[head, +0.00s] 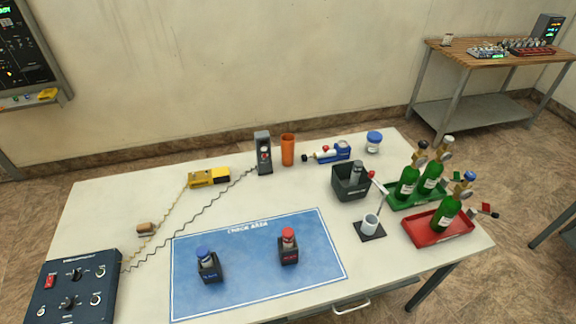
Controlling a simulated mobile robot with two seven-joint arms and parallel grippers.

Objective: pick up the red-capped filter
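The red-capped filter (288,238) stands upright in a small dark holder (289,256) on the right half of the blue check-area mat (240,290). Its red cap is on top, with a grey body showing below it. The lower part is hidden by the holder. A similar blue-capped filter (204,256) stands in its own dark holder (209,272) to the left on the same mat. Neither of my grippers shows in the head view.
The white table (110,205) also carries a control box (72,285) at front left, a yellow meter (209,177), an orange cup (287,150), a dark bin (338,190), and green bottles (408,182) in green and red trays (455,236) at right. The mat's middle is clear.

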